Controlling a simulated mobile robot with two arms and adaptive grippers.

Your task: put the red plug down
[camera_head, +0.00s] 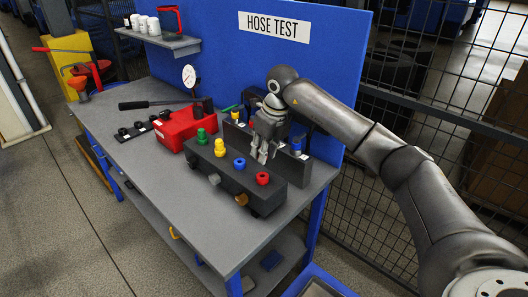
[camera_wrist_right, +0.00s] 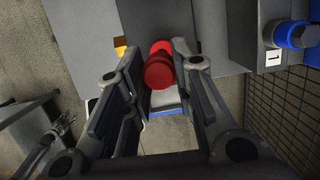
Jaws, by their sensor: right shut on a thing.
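My right gripper (camera_head: 262,158) is over the right part of the dark front block. In the right wrist view its fingers (camera_wrist_right: 158,90) are shut on the red plug (camera_wrist_right: 159,74), which sits between the fingertips. In the head view the fingers hide the plug. A red ring with a dark hole (camera_head: 262,178) is on the block's right end, and a blue ring (camera_head: 239,163) is beside it. Green (camera_head: 202,136) and yellow (camera_head: 219,146) plugs stand upright on the same block (camera_head: 232,182). A grey gripper-like shape (camera_wrist_right: 58,128) at the wrist view's lower left may be my left gripper; its fingers are unclear.
A blue plug (camera_head: 297,145) is at the rear dark rail, behind my right gripper. A red box (camera_head: 186,127), a black-handled lever and a dial gauge (camera_head: 189,76) are further left. The bench's front strip (camera_head: 185,200) is clear. A wire fence (camera_head: 350,195) stands at the right.

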